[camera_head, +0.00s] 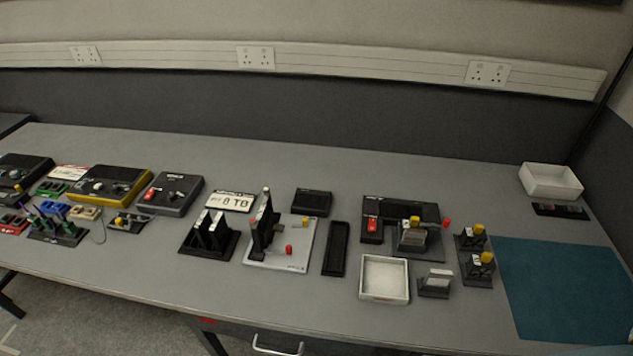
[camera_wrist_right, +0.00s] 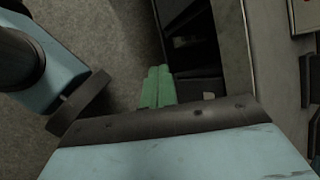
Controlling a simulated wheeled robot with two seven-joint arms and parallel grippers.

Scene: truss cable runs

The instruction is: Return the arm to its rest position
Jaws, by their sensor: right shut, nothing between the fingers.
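My right gripper (camera_wrist_right: 158,86) shows in the right wrist view, its two green fingers together with nothing between them. The fingers are beside the bench's edge (camera_wrist_right: 235,55), over a dark open space with the floor to the left. My left gripper is in no view.
The grey bench (camera_head: 330,312) carries several black devices, a white square tray (camera_head: 384,279), a white box (camera_head: 550,181) and a blue mat (camera_head: 565,290). A drawer handle (camera_head: 277,347) shows under the front edge.

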